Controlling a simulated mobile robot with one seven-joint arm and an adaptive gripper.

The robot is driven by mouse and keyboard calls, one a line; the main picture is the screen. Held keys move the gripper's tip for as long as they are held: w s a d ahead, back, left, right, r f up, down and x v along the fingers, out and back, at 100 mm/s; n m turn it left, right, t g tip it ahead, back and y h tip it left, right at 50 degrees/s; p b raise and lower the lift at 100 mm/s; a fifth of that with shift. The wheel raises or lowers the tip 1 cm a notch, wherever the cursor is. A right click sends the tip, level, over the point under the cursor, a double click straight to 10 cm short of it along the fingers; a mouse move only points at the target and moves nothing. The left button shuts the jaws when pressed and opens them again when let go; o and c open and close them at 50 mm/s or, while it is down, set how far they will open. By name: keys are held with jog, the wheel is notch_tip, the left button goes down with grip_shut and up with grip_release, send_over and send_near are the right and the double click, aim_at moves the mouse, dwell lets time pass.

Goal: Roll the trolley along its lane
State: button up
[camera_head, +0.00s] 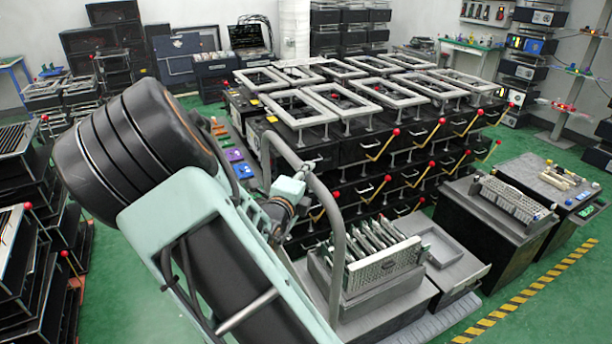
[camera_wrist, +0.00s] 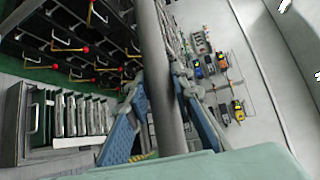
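The trolley (camera_head: 370,288) is a grey cart with a rack of upright cards on top, standing at front centre in the head view. Its bent tube handle (camera_head: 338,262) rises over the cart's left side. In the wrist view the handle bar (camera_wrist: 163,80) runs from the top edge down between my fingers. My gripper (camera_wrist: 160,85) looks open, with blue pads on either side of the bar; contact is not clear. In the head view my gripper (camera_head: 290,190) is at the handle's upper part, and my arm hides some of the cart's left side.
Stacked black fixtures with red-tipped yellow levers (camera_head: 385,130) stand just behind the trolley. A black cabinet (camera_head: 495,225) with a grey top stands to its right. Yellow-black floor tape (camera_head: 525,293) and green floor lie at the front right. Dark racks (camera_head: 25,250) stand at left.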

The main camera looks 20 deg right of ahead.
grip_shut()
